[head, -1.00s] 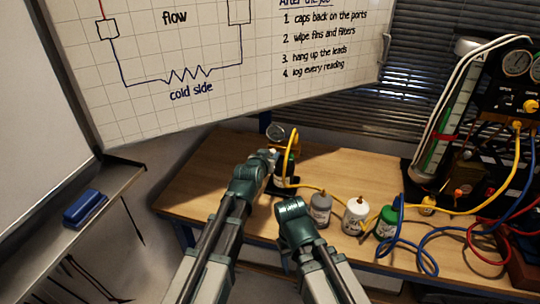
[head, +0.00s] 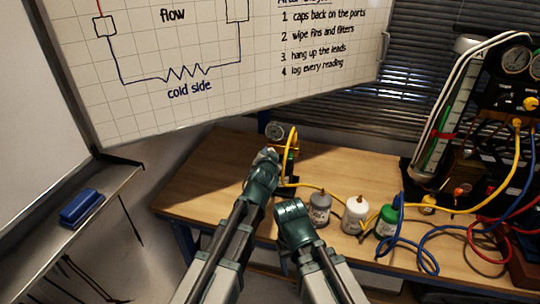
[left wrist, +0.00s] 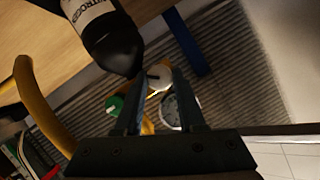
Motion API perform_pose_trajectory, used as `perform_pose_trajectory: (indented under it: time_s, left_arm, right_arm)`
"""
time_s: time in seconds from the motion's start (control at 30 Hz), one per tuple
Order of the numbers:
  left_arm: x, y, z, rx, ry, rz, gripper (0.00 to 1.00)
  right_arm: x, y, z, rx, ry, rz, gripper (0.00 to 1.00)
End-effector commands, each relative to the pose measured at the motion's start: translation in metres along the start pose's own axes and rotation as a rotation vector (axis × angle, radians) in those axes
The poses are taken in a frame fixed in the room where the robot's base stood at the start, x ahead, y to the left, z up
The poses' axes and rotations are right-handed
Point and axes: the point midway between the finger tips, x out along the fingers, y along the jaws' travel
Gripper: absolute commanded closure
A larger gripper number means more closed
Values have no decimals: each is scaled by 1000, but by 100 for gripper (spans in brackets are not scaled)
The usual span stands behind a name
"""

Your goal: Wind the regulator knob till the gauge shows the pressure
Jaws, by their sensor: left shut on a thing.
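The gauge (head: 275,131) stands at the back of the wooden bench, its face too small to read in the head view. In the left wrist view part of the dial (left wrist: 173,114) shows between and behind the fingers; its reading is unclear. The pale regulator knob (left wrist: 158,77) sits between the fingertips. My left gripper (left wrist: 158,86) is shut on it; in the head view the gripper (head: 268,154) reaches the regulator's left side and mostly hides the knob. My right arm ends in front of the bench, its fingers hidden behind its wrist.
A black nitrogen bottle (left wrist: 108,38) and a green cap (left wrist: 115,103) are close to the left gripper. A yellow hose (head: 330,191) runs from the regulator to the right. Grey (head: 319,208), white (head: 355,214) and green (head: 387,221) bottles stand along the front edge.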

Motion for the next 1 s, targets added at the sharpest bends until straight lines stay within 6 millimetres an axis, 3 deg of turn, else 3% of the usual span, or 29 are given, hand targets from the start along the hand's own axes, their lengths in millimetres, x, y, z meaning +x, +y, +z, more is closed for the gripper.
perform_pose_trajectory:
  time_s: [0.3,0.33,0.5,1.0]
  left_arm:
    - [0,0,1,0,-4,0,100]
    - [0,0,1,-1,-4,0,58]
    - [0,0,1,-1,-3,0,31]
    - [-11,-4,0,-1,-1,0,31]
  right_arm:
    - [0,0,0,0,0,0,43]
    - [0,0,0,0,0,0,43]
    - [0,0,0,0,0,0,43]
    - [-5,0,0,0,0,0,43]
